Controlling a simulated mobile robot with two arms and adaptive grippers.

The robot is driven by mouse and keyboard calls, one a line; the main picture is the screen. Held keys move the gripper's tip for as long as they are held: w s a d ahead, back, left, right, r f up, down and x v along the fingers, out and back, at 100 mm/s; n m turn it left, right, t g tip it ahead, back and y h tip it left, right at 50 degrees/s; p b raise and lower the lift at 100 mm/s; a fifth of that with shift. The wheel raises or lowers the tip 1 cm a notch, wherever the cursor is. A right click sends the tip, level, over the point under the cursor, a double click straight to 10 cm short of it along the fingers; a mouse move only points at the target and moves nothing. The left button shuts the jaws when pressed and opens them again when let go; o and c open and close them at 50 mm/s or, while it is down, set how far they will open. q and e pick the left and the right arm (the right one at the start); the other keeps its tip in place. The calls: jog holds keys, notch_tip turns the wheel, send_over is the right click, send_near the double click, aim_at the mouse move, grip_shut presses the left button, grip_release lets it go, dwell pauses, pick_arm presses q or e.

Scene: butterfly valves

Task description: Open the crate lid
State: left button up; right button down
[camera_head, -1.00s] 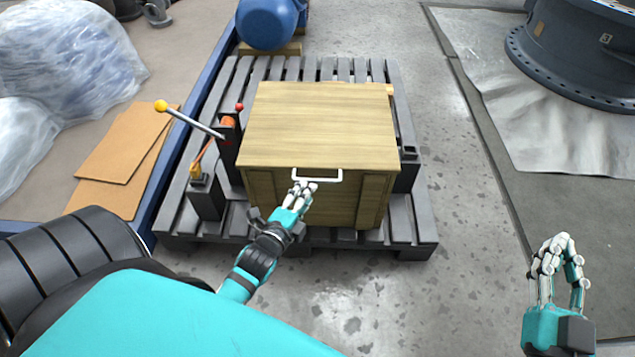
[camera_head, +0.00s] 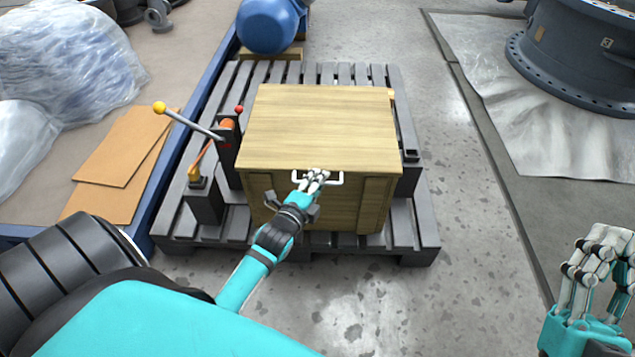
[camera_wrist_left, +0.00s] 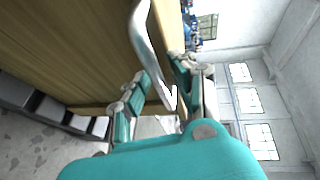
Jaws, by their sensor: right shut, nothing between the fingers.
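The wooden crate (camera_head: 345,208) stands on a dark pallet with its lid (camera_head: 320,125) closed. A white handle (camera_head: 340,178) is on the front edge of the lid. My left gripper (camera_head: 316,178) is at this handle, its fingertips overlapping it in the head view. In the left wrist view the gripper's fingers (camera_wrist_left: 163,75) are open, one on each side of the handle (camera_wrist_left: 143,38). I cannot tell whether they touch it. My right gripper (camera_head: 605,250) is shut and empty at the right edge, away from the crate.
The dark slatted pallet (camera_head: 425,225) carries a lever with a yellow knob (camera_head: 160,108) left of the crate. A blue rounded machine (camera_head: 266,25) is behind. A large dark flange (camera_head: 575,60) lies at the far right. The floor right of the pallet is clear.

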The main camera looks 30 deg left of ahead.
pick_arm(q)
grip_shut()
dwell(0.3)
